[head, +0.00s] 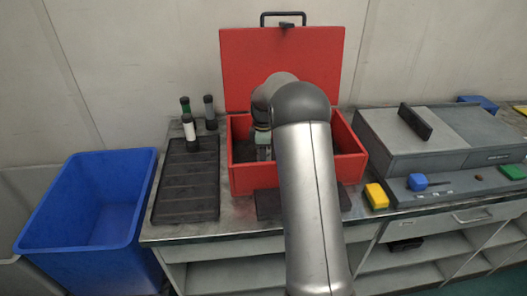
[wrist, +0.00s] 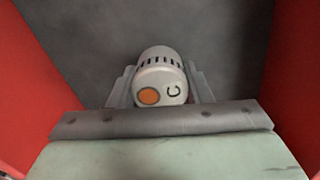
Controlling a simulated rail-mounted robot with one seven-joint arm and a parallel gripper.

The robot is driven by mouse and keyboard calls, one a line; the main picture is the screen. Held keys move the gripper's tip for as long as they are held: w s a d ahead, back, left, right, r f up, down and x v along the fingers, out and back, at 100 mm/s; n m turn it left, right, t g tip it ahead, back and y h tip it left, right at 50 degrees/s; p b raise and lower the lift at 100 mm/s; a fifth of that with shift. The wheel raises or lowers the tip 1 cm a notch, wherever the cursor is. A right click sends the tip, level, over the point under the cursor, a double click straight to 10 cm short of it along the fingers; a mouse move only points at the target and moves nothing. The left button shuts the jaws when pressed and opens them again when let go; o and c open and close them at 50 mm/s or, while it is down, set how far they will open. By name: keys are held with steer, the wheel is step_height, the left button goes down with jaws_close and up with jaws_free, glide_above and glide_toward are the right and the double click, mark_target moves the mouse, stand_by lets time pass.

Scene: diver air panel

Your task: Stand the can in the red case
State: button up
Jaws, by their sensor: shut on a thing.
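The red case (head: 247,179) stands open on the bench with its lid raised at the back. My gripper (head: 263,153) reaches down into the case, partly hidden by my arm in the head view. In the wrist view, my gripper (wrist: 160,92) is shut on the can (wrist: 161,80), with a finger on each side. The can is white with an orange dot, a letter C and dark slots. Behind it are the dark case floor and red walls at left and right. I cannot tell whether the can touches the floor.
A dark rack (head: 186,184) lies left of the case, with several small cylinders (head: 190,128) at its back end. A blue bin (head: 88,205) stands at the far left. A grey panel box (head: 440,140) and a yellow block (head: 377,196) are to the right.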

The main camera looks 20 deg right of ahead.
steer(key=shift+f, duration=0.2)
steer(key=o, duration=1)
steer(key=shift+r, duration=0.1)
